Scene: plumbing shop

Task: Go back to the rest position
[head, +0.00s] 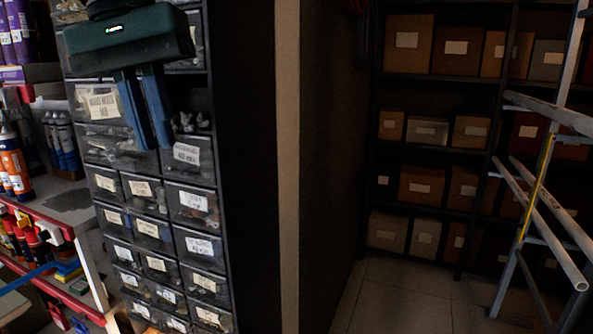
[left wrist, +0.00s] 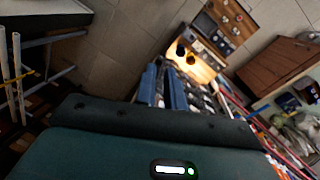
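My left gripper (head: 152,146) hangs at the upper left of the head view, fingers down, in front of the drawer cabinet. Its body is dark green and its two fingers are blue. A gap shows between the fingers, and nothing is held there. In the left wrist view the blue fingers (left wrist: 164,92) are also apart, with the scene visible between them. My right gripper is in neither view.
A cabinet of labelled small-parts drawers (head: 151,228) stands behind my left gripper. A red shelf with bottles and tubes (head: 14,165) is at far left. Boxes (head: 408,44) fill the back shelving. Pipes on a rack (head: 550,215) stand at right. Floor (head: 400,300) is clear in the middle.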

